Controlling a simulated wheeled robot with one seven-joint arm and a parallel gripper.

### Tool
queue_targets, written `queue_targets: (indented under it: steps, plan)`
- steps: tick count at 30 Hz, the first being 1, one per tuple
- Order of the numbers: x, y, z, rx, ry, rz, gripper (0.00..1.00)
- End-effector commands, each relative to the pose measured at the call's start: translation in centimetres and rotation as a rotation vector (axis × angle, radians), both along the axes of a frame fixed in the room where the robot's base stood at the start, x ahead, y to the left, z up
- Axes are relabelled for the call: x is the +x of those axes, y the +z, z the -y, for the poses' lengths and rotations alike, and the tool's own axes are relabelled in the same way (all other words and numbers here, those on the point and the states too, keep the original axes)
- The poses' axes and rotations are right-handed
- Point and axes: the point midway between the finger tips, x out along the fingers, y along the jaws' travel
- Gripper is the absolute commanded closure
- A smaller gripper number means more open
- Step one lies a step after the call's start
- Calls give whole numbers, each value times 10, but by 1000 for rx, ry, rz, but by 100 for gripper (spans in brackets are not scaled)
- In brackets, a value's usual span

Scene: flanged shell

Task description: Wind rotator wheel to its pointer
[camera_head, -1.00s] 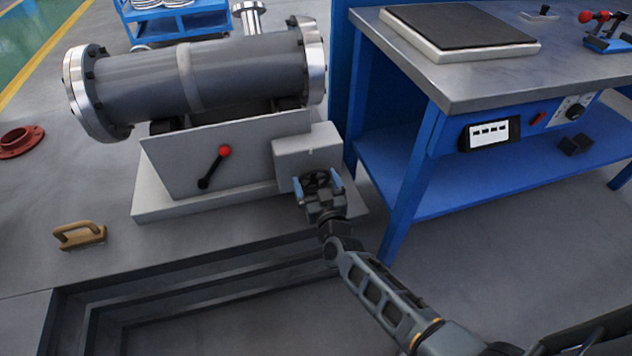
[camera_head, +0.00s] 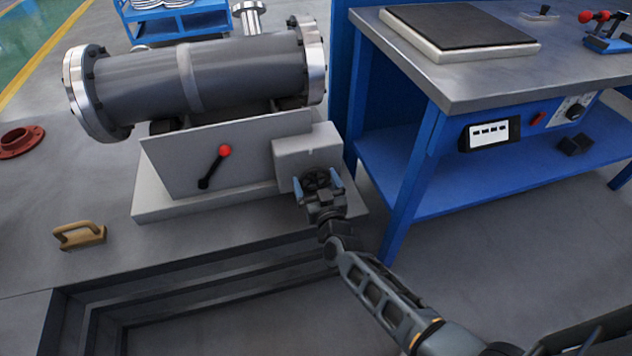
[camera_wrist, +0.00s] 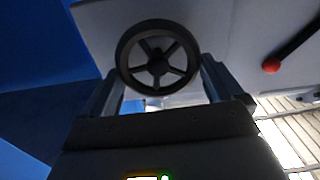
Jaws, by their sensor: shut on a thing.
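The rotator wheel (camera_head: 315,179) is a small dark spoked handwheel on the front of the pale box (camera_head: 307,150) at the right end of the rotator base. In the wrist view the wheel (camera_wrist: 158,58) faces me, with its spokes and dark hub clear. My gripper (camera_head: 318,187) is at the wheel, with one blue-grey finger on each side. In the wrist view my gripper (camera_wrist: 160,85) has its fingers against the lower left and lower right of the rim, shut on it. I cannot make out a pointer; a small notch shows at the box's top edge.
A flanged grey shell (camera_head: 190,75) lies on the rotator. A red-knobbed lever (camera_head: 215,167) is on the base's front panel. A blue workbench (camera_head: 400,180) stands close on the right. A stepped pit (camera_head: 200,300) lies in front, and a wooden-handled tool (camera_head: 80,236) at left.

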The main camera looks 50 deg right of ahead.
Motion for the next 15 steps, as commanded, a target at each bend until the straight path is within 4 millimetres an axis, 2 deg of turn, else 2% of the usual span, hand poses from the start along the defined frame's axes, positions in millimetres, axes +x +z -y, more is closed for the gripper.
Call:
queue_targets:
  steps: [1,2,3,11,15]
  plan:
    - [-1,-1,0,1,-1,-1,36]
    - [-1,-1,0,1,-1,-1,5]
    - [-1,-1,0,1,-1,-1,1]
    - [-2,0,-1,1,0,-1,0]
    - [-12,0,-8,2,1,-3,0]
